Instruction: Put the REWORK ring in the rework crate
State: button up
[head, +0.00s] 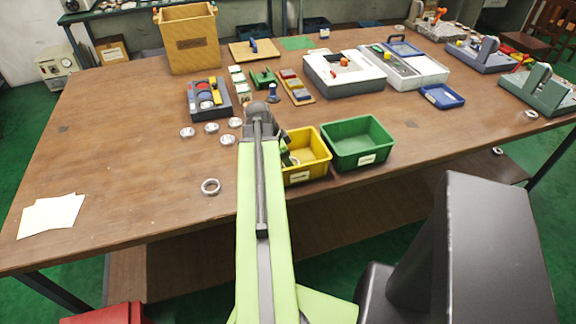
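Several similar rings lie farther back, including one silver ring (187,132) and another ring (227,140). I cannot tell which is the REWORK ring. A yellow crate (320,146) and a green crate (374,130) stand side by side at the table's front edge. Both carry small white labels I cannot read. My gripper (287,152) is mostly hidden behind my arm, at the left side of the yellow crate. Its fingers and anything between them cannot be made out.
White papers (50,216) lie at the left of the table (110,150). A dark tray with coloured parts (196,98), a wooden box (188,42) and a white machine (345,82) stand farther back. The left front of the table is mostly clear.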

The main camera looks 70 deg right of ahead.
jog(key=shift+r, duration=0.1)
jog(key=o, duration=1.5)
jog(key=shift+c, duration=0.2)
jog(key=shift+r+p, duration=0.3)
jog(key=shift+p, duration=0.15)
jog(key=p+v, duration=1)
jog(key=v, duration=0.1)
jog(key=shift+w+r, duration=0.15)
jog(key=shift+w, duration=0.05)
jog(key=shift+a, duration=0.15)
